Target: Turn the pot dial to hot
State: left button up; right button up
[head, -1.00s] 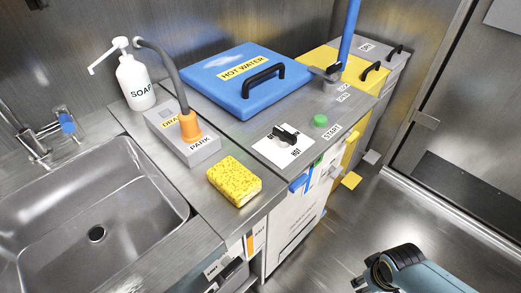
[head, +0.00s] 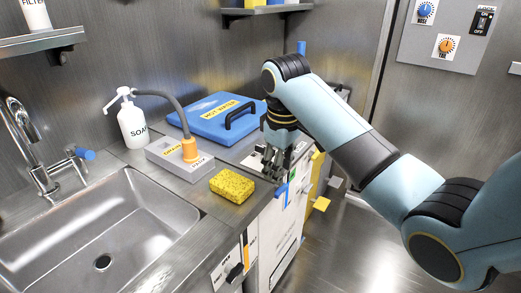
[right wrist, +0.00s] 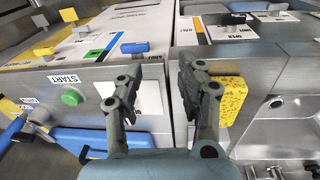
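The pot has a blue lid (head: 215,120) labelled HOT WATER, on the counter left of my right gripper in the head view. My right gripper (head: 274,168) points down over the dial's white plate (head: 253,161) and hides the dial there. In the right wrist view the gripper (right wrist: 160,82) has its two fingers spread apart, with a gap between them. Part of the white plate (right wrist: 152,100) shows beside the left finger. The dial knob cannot be made out; the finger seems to cover it. My left gripper is not in view.
A yellow sponge (head: 232,186) lies left of my right gripper, near the counter's front edge. The green START button (right wrist: 72,97) shows in the right wrist view. A sink (head: 104,225), soap bottle (head: 132,124) and grey hose holder (head: 176,160) stand further left.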

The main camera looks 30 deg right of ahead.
jog(key=w+r, duration=0.1)
jog(key=w+d+r, duration=0.1)
jog(key=w, duration=0.1)
jog(key=shift+w+d+r, duration=0.1)
jog(key=shift+w+d, duration=0.05)
jog(key=shift+w, duration=0.15)
jog(key=w+d+r+g, duration=0.1)
jog(key=w+d+r, duration=0.1)
jog(key=w+r, duration=0.45)
pick_arm(q)
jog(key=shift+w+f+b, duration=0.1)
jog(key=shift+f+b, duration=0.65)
jog(key=shift+b, duration=0.05)
pick_arm(e)
jog(key=shift+n+y, duration=0.4)
notch_tip(320, 180, down, 10)
jog(key=shift+r, duration=0.2)
jog(key=shift+c, duration=0.4)
grip_shut()
